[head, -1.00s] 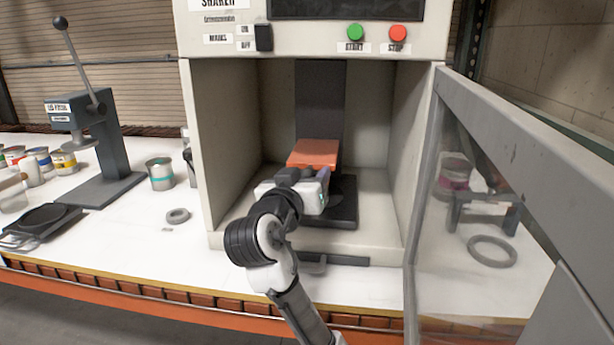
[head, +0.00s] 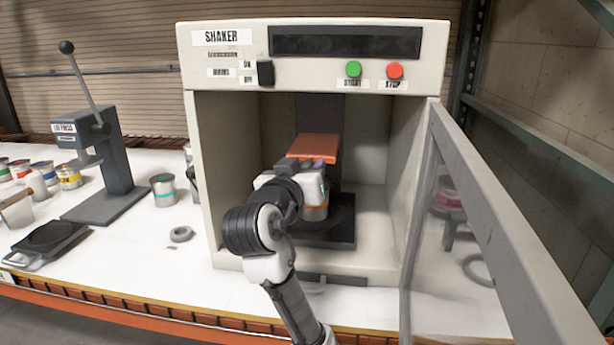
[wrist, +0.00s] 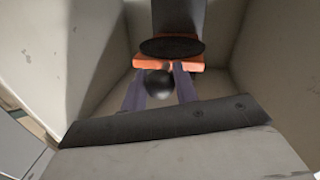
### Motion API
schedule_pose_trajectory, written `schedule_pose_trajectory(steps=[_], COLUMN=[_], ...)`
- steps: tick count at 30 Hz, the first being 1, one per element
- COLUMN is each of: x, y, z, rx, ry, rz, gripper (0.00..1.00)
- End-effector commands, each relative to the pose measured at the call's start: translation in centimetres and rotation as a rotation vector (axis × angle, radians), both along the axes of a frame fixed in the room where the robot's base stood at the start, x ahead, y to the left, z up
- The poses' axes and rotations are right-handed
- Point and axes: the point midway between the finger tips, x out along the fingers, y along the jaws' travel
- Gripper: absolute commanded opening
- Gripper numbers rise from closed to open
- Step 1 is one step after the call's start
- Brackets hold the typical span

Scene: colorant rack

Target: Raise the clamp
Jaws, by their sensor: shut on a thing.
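The clamp (head: 314,145) is an orange plate against the dark column inside the shaker (head: 209,160). In the wrist view the orange clamp (wrist: 200,64) has a dark round pad, and a black ball knob (wrist: 158,86) shows in front of it. My gripper (wrist: 160,88) has one finger on each side of this knob and is shut on it. In the head view my gripper (head: 318,168) is at the clamp's front edge and hides the knob.
The shaker's clear-paned door (head: 470,190) stands open on the right. The shaker's side walls flank my gripper. A lever press (head: 115,150), a teal-banded can (head: 163,190), a grey ring (head: 181,234) and a scale (head: 50,237) are on the bench to the left.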

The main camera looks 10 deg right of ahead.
Motion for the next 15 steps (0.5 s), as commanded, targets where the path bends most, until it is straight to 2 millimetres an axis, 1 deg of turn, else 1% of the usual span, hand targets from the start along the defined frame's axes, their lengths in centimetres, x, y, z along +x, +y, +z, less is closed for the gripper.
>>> schedule_pose_trajectory(steps=[1,11,12,15], x=[-0.06,-0.12,-0.13,-0.10], y=[0.02,-0.04,-0.04,-0.03], z=[1.04,1.14,1.15,1.04], rx=[-0.005,-0.006,-0.006,-0.005], ry=[-0.013,-0.014,-0.015,-0.011], rz=[0.001,0.000,-0.001,-0.001], gripper=[0.00,0.00,0.33,0.46])
